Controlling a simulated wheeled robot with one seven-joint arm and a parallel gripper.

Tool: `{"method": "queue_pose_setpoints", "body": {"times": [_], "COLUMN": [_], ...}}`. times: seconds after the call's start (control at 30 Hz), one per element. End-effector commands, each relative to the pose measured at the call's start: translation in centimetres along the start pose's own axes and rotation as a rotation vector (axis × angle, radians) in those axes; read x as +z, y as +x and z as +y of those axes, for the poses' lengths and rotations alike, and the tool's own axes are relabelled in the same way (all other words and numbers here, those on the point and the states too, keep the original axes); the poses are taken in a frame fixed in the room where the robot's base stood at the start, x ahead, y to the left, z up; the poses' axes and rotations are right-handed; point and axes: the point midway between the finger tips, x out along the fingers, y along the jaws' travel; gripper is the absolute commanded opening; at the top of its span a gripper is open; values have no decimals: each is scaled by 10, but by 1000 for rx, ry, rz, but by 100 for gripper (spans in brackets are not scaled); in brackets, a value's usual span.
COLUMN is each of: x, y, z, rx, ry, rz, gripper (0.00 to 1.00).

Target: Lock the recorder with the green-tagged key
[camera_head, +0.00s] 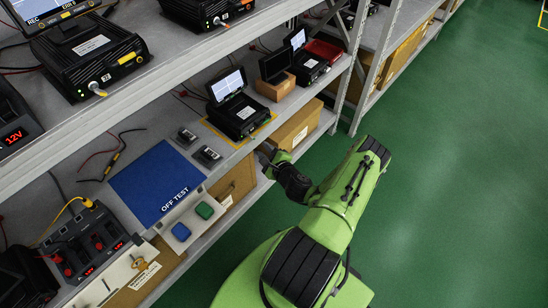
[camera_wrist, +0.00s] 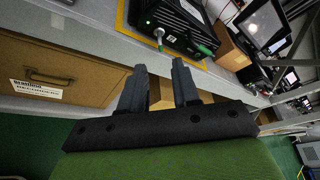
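The recorder (camera_wrist: 180,18), a black box, sits on the shelf at the top of the wrist view. In the head view the recorder (camera_head: 238,116) has a lit screen standing on it and lies on a yellow-outlined area. A green tag (camera_wrist: 205,46) sticks out at the recorder's front, right of a cable plug with a green ring (camera_wrist: 159,34). The key's metal part cannot be made out. My gripper (camera_wrist: 160,70) is open and empty, with its two dark fingers apart, below the recorder's front. In the head view my gripper (camera_head: 266,157) is by the shelf edge.
A small screen on a brown box (camera_head: 275,88) stands right of the recorder. A blue OFF TEST mat (camera_head: 157,183) lies to its left. Green floor (camera_head: 460,160) is clear at right.

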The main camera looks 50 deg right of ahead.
Motion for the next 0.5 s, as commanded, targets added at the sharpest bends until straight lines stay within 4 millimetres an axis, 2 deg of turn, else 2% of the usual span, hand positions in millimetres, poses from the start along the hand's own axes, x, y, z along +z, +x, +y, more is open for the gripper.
{"method": "queue_pose_setpoints", "body": {"times": [0.03,0.2,0.33,0.5], "x": [2,2,1,1], "y": [-16,-59,-78,-84], "z": [-3,-3,-2,-1], "rx": [0,-2,-1,-1], "ry": [11,8,3,-2], "rz": [5,4,1,-1], "gripper": [31,31,31,31]}}
